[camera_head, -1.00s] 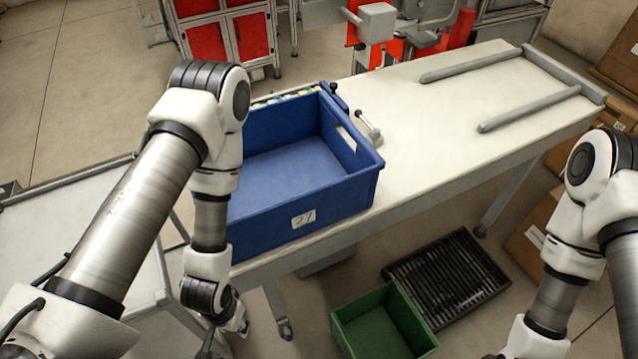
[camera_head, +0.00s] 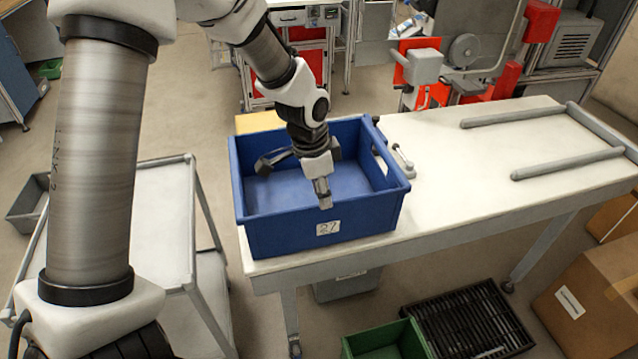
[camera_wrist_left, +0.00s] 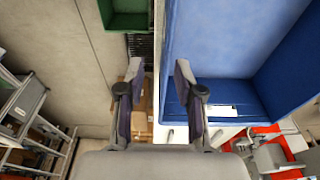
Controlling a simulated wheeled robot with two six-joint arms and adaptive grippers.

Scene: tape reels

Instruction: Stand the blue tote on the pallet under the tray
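The blue tote (camera_head: 345,215), labelled 27, stands upright on the near left end of the white table; it also fills the right of the left wrist view (camera_wrist_left: 225,45). My left gripper (camera_head: 303,158) is open and empty over the tote. In the left wrist view the tote's wall edge shows between and beyond its fingers (camera_wrist_left: 158,72); I cannot tell whether it touches. A black slatted pallet (camera_head: 470,322) lies on the floor in front of the table. I cannot pick out a tray for certain. My right gripper is out of view.
A green bin (camera_head: 385,343) stands beside the pallet. A cardboard box (camera_head: 590,300) is at the right. A white trolley (camera_head: 160,215) stands left of the table.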

